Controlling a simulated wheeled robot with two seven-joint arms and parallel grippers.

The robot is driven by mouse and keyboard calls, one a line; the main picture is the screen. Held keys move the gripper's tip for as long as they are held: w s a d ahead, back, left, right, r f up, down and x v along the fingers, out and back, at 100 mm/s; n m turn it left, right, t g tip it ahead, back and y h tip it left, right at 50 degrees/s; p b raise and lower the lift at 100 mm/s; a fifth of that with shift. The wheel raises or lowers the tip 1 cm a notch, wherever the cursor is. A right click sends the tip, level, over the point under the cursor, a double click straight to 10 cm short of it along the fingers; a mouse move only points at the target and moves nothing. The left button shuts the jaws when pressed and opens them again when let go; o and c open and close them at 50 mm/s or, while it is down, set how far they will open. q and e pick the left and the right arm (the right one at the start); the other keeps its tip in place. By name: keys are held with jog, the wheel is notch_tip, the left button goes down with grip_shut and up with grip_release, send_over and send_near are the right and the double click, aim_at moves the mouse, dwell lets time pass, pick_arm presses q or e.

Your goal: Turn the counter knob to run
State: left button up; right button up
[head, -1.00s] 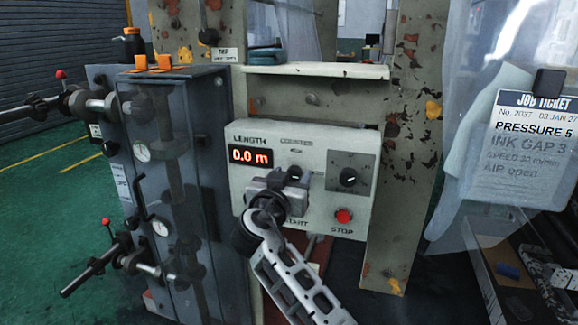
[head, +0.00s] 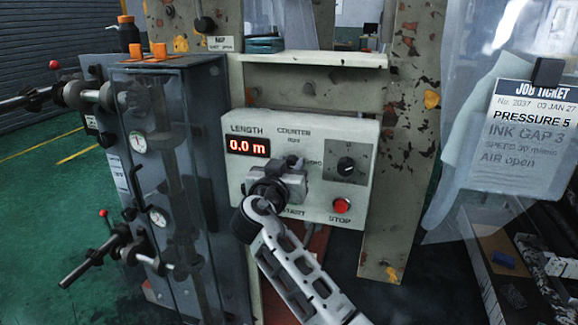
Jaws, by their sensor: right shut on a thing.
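The counter panel (head: 345,211) is a pale box with a red LENGTH display (head: 249,146) reading 0.0 m. The counter knob (head: 293,160) is a small dark knob below the COUNTER label, partly hidden by my right gripper. My right gripper (head: 291,169) is at the panel, its jaws shut on the knob; the fingertips are hard to make out. The exact pointing of the knob cannot be told. My left gripper is not in view.
A grey cabinet with gauges and levers (head: 170,170) stands close on the left. A job ticket (head: 528,125) hangs at the right.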

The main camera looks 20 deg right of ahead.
jog(key=n, duration=0.3)
jog(key=shift+n, duration=0.4)
jog(key=n+p, duration=0.1)
jog(key=n, duration=0.3)
jog(key=shift+w+a+r+n, duration=0.1)
jog(key=shift+n, duration=0.2)
jog(key=n+p, duration=0.1)
jog(key=n, duration=0.1)
jog(key=shift+n+p, duration=0.3)
jog(key=shift+n, duration=0.1)
jog(key=shift+n+p, duration=0.45)
jog(key=shift+n, duration=0.45)
jog(key=n+p, duration=0.2)
jog(key=n, duration=0.1)
jog(key=shift+n, duration=0.3)
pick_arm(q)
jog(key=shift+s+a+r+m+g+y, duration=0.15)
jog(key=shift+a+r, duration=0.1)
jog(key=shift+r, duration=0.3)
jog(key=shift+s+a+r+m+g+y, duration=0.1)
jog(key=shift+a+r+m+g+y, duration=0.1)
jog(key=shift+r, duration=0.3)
pick_arm(e)
jog(key=shift+f+n, duration=0.2)
jog(key=shift+n, duration=0.1)
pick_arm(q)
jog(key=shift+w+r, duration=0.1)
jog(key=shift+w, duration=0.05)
